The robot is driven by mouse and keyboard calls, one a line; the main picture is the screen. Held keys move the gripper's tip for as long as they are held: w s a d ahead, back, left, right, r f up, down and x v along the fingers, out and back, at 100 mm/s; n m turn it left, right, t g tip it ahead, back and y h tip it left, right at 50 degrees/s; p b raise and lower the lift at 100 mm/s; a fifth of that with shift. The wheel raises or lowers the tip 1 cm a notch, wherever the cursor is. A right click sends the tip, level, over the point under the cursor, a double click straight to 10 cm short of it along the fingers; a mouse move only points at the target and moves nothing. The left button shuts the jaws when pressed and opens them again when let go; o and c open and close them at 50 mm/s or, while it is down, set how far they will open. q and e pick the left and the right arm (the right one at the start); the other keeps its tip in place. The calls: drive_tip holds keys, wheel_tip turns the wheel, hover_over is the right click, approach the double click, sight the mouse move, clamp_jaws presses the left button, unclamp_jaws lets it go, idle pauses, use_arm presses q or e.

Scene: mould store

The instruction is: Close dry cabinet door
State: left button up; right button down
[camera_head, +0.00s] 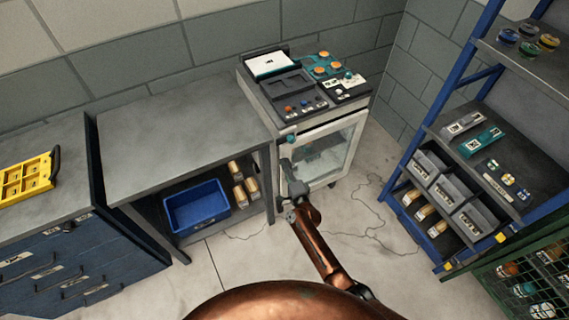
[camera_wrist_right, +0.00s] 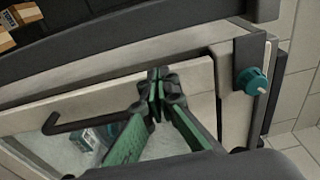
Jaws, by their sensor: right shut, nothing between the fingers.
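The dry cabinet (camera_head: 258,104) stands against the back wall, with a pale-framed glass door (camera_head: 325,150) on its front. The door looks close to flush with the body; I cannot tell whether a small gap is left. In the right wrist view the door frame (camera_wrist_right: 95,93) crosses the picture, with a black bar handle (camera_wrist_right: 85,115) to the left of the fingers. My right gripper (camera_head: 287,166) is shut and empty in front of the door's left part. Its fingertips (camera_wrist_right: 158,80) overlap the door frame; contact is unclear. My left gripper is not seen.
A teal knob (camera_wrist_right: 252,80) sits on the cabinet front near the door's corner. A grey workbench (camera_head: 180,125) with a blue bin (camera_head: 197,205) below adjoins on the left. A blue shelf rack (camera_head: 440,125) stands right. Thin cables lie on the floor between.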

drive_tip(key=s+a+p, duration=0.2)
drive_tip(key=s, duration=0.9)
drive_tip(key=shift+s+a+f, duration=0.15)
drive_tip(key=shift+s, duration=0.25)
drive_tip(key=s+d+f+n+g+h, duration=0.1)
drive_tip(key=s+d+f+n+g, duration=0.3)
drive_tip(key=s+f, duration=0.55)
drive_tip(key=s+d+f+n+g+h, duration=0.15)
drive_tip(key=s+d+f, duration=0.45)
drive_tip(key=f, duration=0.6)
drive_tip(key=s+d+f+n+g, duration=0.3)
drive_tip(key=s+d+f, duration=0.4)
drive_tip(key=f, duration=0.4)
drive_tip(key=s+d+f+n+g+h, duration=0.1)
drive_tip(key=s+d+f, duration=0.3)
drive_tip(key=s, duration=1)
drive_tip(key=s+d+f+n+g+h, duration=0.1)
drive_tip(key=s+d+f+n+g, duration=0.3)
drive_tip(key=s, duration=1)
drive_tip(key=s+d+f+n+g+h, duration=0.1)
drive_tip(key=s+d+f+n+g, duration=0.1)
drive_tip(key=s+d+f, duration=0.3)
drive_tip(key=s+d+g, duration=0.1)
drive_tip(key=s+d, duration=0.3)
drive_tip(key=s, duration=0.5)
drive_tip(key=shift+s+d+f, duration=0.25)
drive_tip(key=shift+s+f, duration=0.1)
